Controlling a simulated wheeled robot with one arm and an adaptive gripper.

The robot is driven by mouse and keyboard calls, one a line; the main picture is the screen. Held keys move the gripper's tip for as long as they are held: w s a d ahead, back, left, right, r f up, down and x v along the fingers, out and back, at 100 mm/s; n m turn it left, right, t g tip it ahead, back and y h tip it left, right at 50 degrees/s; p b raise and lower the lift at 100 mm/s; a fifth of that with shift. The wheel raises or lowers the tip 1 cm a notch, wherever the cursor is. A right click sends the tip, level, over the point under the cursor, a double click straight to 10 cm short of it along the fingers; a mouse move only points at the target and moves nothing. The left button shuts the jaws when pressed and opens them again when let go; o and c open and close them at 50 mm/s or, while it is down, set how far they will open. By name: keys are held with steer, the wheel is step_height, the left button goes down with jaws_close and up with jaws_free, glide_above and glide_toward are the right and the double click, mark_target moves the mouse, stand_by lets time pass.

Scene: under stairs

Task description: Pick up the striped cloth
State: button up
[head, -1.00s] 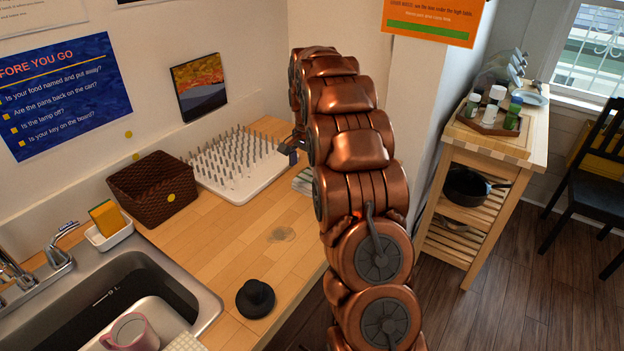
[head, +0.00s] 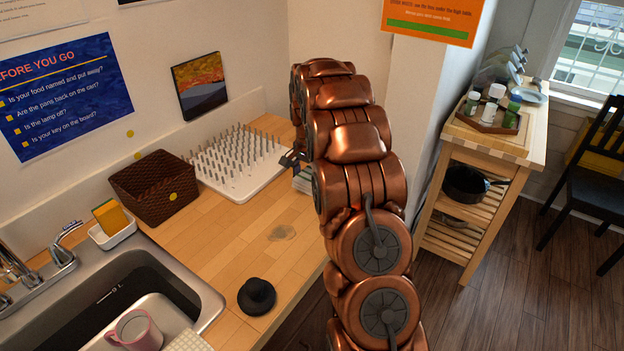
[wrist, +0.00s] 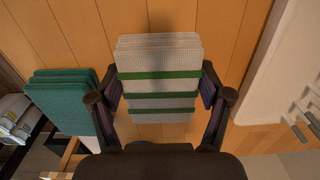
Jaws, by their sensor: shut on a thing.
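The striped cloth (wrist: 158,88) is a folded, light grey stack with green stripes. It lies between the two fingers of my gripper (wrist: 160,84) in the wrist view. The fingers are shut on its left and right sides. In the head view, a pale edge of the cloth (head: 302,181) shows beside my arm, and the arm hides the rest. My gripper (head: 291,161) is partly hidden there too, low over the far part of the counter. I cannot tell whether the cloth is clear of the wood.
A folded green cloth (wrist: 62,100) lies close left of my gripper. A white pegged drying rack (head: 237,190) stands to its left in the head view. A brown basket (head: 148,192), a black knob-topped lid (head: 257,297) and the sink (head: 200,310) are nearer. The mid-counter is mostly clear.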

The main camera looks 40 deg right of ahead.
mark_target(309, 178)
steer(key=shift+c, duration=1)
steer(key=shift+r, duration=0.1)
steer(key=shift+w+r+b, duration=0.1)
steer(key=shift+r+b, duration=0.75)
steer(key=shift+r, duration=0.85)
steer(key=shift+s+a+r+b, duration=0.25)
steer(key=shift+s+a+b, duration=0.7)
steer(key=shift+s, duration=1.5)
steer(key=shift+s+a+r+b, duration=0.25)
steer(key=shift+s+a+b, duration=0.3)
steer(key=shift+s+a, duration=1.3)
steer(key=shift+s+a+r+b, duration=0.25)
steer(key=shift+s+a+b, duration=0.4)
steer(key=shift+s, duration=2.35)
steer(key=shift+d, duration=0.1)
